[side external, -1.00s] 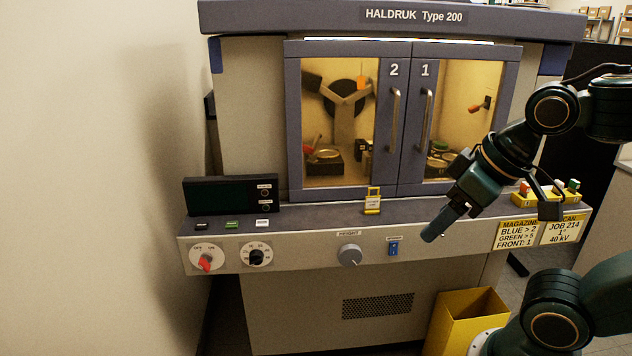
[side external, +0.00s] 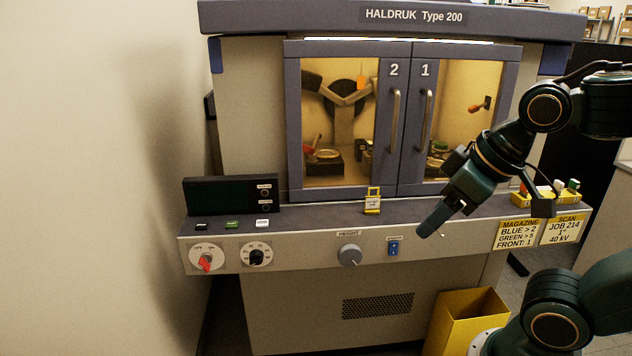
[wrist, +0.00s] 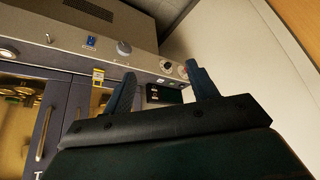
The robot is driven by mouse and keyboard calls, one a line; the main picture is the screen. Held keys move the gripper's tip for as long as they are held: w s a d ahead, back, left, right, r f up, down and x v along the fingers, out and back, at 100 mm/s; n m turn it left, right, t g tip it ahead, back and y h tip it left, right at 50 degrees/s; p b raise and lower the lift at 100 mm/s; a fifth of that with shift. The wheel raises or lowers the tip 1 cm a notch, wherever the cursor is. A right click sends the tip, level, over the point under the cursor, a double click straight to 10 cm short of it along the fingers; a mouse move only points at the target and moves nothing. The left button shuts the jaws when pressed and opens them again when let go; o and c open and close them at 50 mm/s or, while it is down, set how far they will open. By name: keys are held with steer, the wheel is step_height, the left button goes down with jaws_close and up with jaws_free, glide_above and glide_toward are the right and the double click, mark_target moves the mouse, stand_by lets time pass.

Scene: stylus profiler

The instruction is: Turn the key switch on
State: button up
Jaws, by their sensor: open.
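Two round dials sit at the left of the machine's front panel: a white plate with a red handle (side external: 206,261) and another with a black knob (side external: 256,257). The red handle also shows small in the wrist view (wrist: 182,72). Their markings are too small to read, and I cannot tell for sure which control is the key switch. A small metal lever (wrist: 47,38) stands out of the panel beside the blue rocker switch (wrist: 91,41). My gripper (side external: 428,233) is open and empty, in front of the panel's right part, well right of both dials.
A grey height knob (side external: 350,256) is mid-panel. A yellow padlock-like tag (side external: 372,203) stands below the doors (side external: 391,190). A dark display box (side external: 230,195) is above the dials. A yellow bin (side external: 462,320) stands below. The space before the left panel is clear.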

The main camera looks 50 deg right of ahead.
steer(key=w+f+n+t+h, duration=0.1)
steer(key=w+f+n+t, duration=0.2)
steer(key=w, duration=1.2)
steer(key=w+f+n+h, duration=0.1)
steer(key=w+f+n, duration=0.3)
steer(key=w, duration=1)
steer(key=w+a+f+n+t, duration=0.3)
steer(key=w+a+f+n, duration=0.2)
steer(key=w+f+n, duration=0.35)
steer(key=n+t+y, duration=0.1)
steer(key=n+t, duration=0.1)
steer(key=n, duration=0.4)
glide_toward(206, 264)
steer(key=v, duration=0.3)
steer(key=shift+s+r, duration=0.1)
steer(key=shift+s, duration=0.2)
steer(key=shift+w, duration=0.1)
steer(key=shift+x, duration=6.75)
steer(key=shift+c, duration=0.2)
